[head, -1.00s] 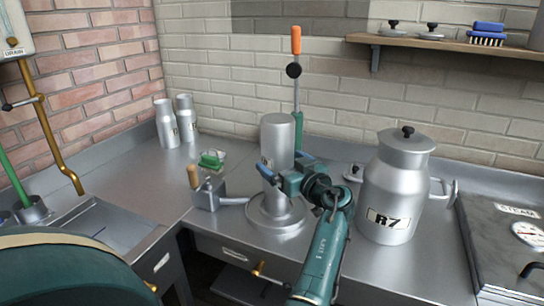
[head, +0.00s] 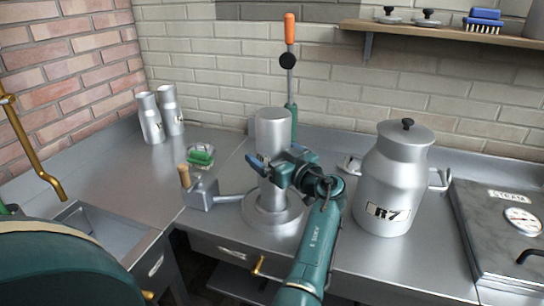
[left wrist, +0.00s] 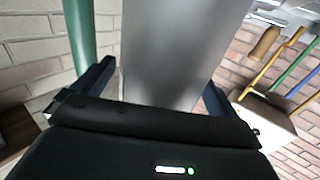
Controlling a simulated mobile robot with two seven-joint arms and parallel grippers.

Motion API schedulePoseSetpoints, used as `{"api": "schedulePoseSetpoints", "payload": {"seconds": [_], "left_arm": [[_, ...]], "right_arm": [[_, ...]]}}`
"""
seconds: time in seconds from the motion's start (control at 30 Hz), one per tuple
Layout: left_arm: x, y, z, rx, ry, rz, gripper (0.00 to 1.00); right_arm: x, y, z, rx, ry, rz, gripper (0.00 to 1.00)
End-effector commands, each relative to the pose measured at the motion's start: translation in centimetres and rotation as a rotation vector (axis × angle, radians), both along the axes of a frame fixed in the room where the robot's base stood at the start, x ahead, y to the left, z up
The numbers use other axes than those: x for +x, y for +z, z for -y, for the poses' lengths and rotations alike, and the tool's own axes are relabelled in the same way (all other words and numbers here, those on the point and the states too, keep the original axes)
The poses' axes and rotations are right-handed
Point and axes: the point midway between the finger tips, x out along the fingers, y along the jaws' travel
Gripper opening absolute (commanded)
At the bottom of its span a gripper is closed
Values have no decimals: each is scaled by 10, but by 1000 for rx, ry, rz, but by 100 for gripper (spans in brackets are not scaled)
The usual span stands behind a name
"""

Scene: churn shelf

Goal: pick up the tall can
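The tall can (head: 273,130) is a plain silver cylinder standing upright on a round metal base (head: 287,222) on the steel counter. My left gripper (head: 278,160) is at the can's middle, with a blue finger showing in front of it. In the left wrist view the can (left wrist: 170,50) fills the space between the two dark fingers of the gripper (left wrist: 158,85). The fingers are spread, and a narrow gap shows beside the left one. The right finger is partly hidden by the can. My right gripper is not in view.
A green post (head: 292,110) with an orange-topped lever (head: 290,30) stands close behind the can. A large churn marked R7 (head: 392,180) is to the right. A small metal box with a wooden handle (head: 201,192) is to the left. Two smaller cans (head: 151,120) stand at the back left.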

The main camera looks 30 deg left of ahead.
Motion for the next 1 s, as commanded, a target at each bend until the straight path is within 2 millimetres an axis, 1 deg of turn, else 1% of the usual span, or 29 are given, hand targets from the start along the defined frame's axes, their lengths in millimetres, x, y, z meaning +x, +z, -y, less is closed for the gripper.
{"api": "schedulePoseSetpoints", "payload": {"seconds": [0.03,0.07,0.7,0.73,0.9,1.0], "left_arm": [[0,0,0,0,0,0,97],[0,0,0,0,0,0,95],[0,2,0,2,0,3,42],[0,2,0,2,0,3,41],[0,3,0,2,0,3,41],[0,11,0,2,0,5,41]], "right_arm": [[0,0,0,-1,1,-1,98],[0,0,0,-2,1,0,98],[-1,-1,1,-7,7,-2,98],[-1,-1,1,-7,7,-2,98],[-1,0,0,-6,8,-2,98],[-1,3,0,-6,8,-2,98]]}}
